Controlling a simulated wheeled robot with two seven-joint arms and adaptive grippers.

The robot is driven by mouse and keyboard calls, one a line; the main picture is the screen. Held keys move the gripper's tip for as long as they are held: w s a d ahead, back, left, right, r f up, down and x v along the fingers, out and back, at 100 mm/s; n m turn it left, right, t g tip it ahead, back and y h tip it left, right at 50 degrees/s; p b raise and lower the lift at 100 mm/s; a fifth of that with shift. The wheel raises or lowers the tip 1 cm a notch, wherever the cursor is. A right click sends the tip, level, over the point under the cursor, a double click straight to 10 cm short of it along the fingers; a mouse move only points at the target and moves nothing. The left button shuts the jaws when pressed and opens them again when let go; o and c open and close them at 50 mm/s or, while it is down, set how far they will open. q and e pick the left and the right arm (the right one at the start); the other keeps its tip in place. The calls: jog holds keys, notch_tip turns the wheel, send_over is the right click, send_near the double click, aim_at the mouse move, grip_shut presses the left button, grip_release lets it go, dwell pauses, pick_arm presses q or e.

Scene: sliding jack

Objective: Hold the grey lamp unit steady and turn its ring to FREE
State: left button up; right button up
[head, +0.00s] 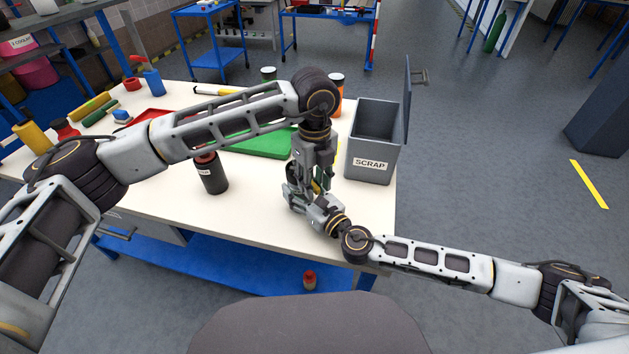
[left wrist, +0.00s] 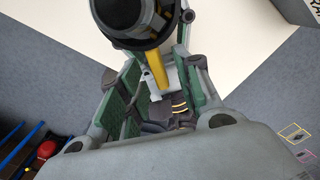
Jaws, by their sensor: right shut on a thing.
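In the left wrist view a dark, round body with a ribbed edge (left wrist: 135,20), which I take as the lamp unit, is at the top, with a yellow bar (left wrist: 157,66) pointing down from it. My left gripper (left wrist: 157,50) has its green-padded fingers apart on either side of the yellow bar; I see no clear contact. In the head view my left gripper (head: 318,178) points down above the table's front right part. My right gripper (head: 303,197) meets it there from the front right, shut on the unit. The grippers hide most of the unit; the ring's marks cannot be read.
A grey SCRAP bin (head: 371,165) with its lid up stands close on the right. A dark bottle (head: 212,175) stands to the left on the white table (head: 255,215), and a green mat (head: 262,143) lies behind. The table front between bottle and grippers is clear.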

pick_arm(q)
notch_tip(320, 180, up, 12)
dwell(0.6)
jog(key=shift+f, duration=0.1)
jog(key=shift+f, duration=0.15)
grip_shut()
jog(key=s+a+f+m+g+h, duration=0.1)
jog(key=a+f+m+g+h, duration=0.3)
jog(key=a+f+m+h, duration=0.5)
jog(key=shift+s+a+f+h, duration=0.2)
jog(key=shift+a+f+h, duration=2.25)
jog(key=shift+a+h, duration=1.75)
